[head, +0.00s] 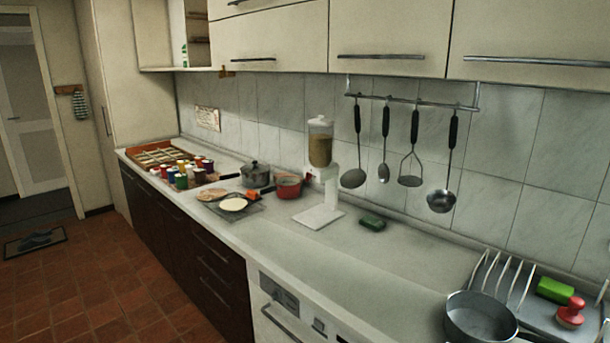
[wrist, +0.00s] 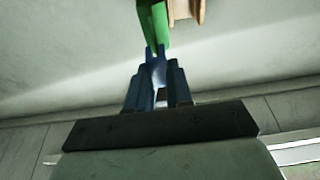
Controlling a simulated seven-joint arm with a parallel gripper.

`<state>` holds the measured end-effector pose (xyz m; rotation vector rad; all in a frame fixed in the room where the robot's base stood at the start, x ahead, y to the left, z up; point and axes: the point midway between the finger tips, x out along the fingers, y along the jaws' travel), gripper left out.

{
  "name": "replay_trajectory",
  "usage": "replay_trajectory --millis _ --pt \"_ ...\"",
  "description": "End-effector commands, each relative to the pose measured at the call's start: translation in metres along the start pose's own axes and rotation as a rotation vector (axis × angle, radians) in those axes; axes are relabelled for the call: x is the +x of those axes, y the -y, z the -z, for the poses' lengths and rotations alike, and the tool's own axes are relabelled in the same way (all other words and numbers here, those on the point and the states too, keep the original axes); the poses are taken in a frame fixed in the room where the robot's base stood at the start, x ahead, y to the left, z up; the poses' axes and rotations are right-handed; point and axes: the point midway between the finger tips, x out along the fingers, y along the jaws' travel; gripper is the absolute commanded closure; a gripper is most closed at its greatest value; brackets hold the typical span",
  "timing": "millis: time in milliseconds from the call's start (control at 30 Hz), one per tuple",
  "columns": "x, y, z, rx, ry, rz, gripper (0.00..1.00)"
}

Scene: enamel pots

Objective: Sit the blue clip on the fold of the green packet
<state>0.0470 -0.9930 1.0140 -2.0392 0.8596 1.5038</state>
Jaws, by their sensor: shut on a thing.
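In the wrist view my gripper (wrist: 158,84) points up the picture, its dark fingers shut on the blue clip (wrist: 157,68). The clip's narrow far end sticks out past the fingertips. The green packet (wrist: 155,22) shows as a narrow upright strip at the top, cut off by the frame edge. Its lower end meets the clip's far end in the picture; I cannot tell whether they touch or whether the clip is around the fold. My gripper and the clip do not show in the head view. I cannot surely pick out the packet there.
A tan wooden-looking piece (wrist: 188,10) stands just right of the packet. In the head view, the counter (head: 300,243) carries coloured jars (head: 180,178), a red pot (head: 288,187), a dispenser (head: 320,145) and a large pan (head: 480,320). The front middle counter is clear.

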Motion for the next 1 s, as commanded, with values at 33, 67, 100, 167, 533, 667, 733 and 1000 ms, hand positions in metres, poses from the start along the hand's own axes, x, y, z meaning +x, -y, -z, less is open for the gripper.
replay_trajectory --millis 33,67,100,167,533,667,733,1000 --pt "-0.002 0.000 0.001 0.000 0.000 0.000 1.00" --pt "-0.004 0.000 0.001 0.000 0.000 0.000 1.00" --pt "-0.005 0.000 0.002 0.000 -0.001 0.000 1.00" --pt "-0.007 0.000 0.003 0.000 -0.001 -0.001 1.00" --pt "-0.021 0.000 0.007 0.000 0.000 0.000 1.00" --pt "-0.024 0.000 0.007 0.000 0.000 0.000 1.00" --pt "-0.024 0.000 0.007 0.000 0.000 0.000 1.00" --pt "-0.024 0.000 0.007 0.000 0.000 0.000 1.00"
